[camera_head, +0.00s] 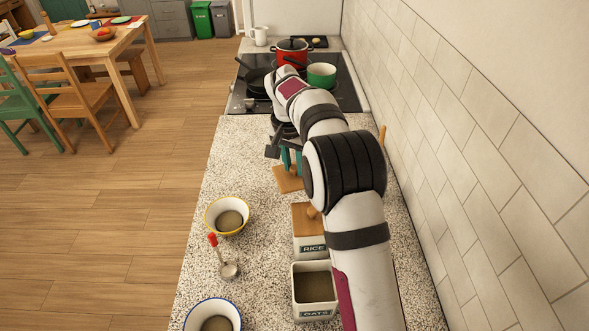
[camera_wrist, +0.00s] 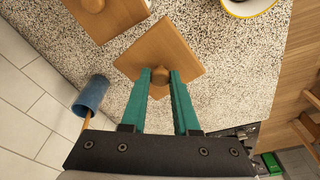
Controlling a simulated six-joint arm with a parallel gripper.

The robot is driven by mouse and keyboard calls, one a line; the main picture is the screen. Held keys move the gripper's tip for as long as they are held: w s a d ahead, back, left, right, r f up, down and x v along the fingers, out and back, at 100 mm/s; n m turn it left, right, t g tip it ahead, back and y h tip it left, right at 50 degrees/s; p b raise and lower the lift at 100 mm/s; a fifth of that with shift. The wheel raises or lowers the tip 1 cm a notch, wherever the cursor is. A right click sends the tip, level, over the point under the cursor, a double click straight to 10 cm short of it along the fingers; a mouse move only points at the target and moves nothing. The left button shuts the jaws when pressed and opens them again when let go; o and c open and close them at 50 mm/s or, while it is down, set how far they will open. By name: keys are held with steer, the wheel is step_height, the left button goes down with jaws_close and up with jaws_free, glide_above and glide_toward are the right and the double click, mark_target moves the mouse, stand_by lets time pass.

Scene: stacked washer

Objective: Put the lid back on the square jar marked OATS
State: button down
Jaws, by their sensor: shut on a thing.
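The square OATS jar (camera_head: 315,312) stands open at the front of the counter, with oat-coloured contents showing inside. My gripper (camera_head: 291,160) is beyond it, past the RICE jar. In the wrist view, my gripper's teal fingers (camera_wrist: 160,78) are shut on the knob of a square wooden lid (camera_wrist: 158,45). The lid also shows in the head view (camera_head: 288,183), below the fingers and apart from the OATS jar. Its exact height over the counter is hard to tell.
The RICE jar (camera_head: 312,244) with its wooden lid (camera_head: 301,215) stands just beyond the OATS jar. A yellow-rimmed bowl (camera_head: 228,215), a red-handled scoop (camera_head: 229,269) and a blue-rimmed bowl (camera_head: 214,314) are to the left. The tiled wall (camera_head: 480,170) bounds the right.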

steer(key=s+d+r+m, duration=0.1)
steer(key=s+r, duration=0.1)
steer(key=s, duration=0.5)
steer(key=s+r+m, duration=0.1)
steer(key=s+r, duration=0.2)
steer(key=s, duration=0.5)
steer(key=s+d+f, duration=0.2)
steer(key=s, duration=0.8)
steer(key=shift+m, duration=0.4)
steer(key=shift+d+f, duration=0.1)
steer(key=shift+f, duration=2.85)
steer(key=shift+f, duration=0.2)
steer(key=shift+c, duration=0.5)
jaws_free()
step_height(320, 180, up, 7)
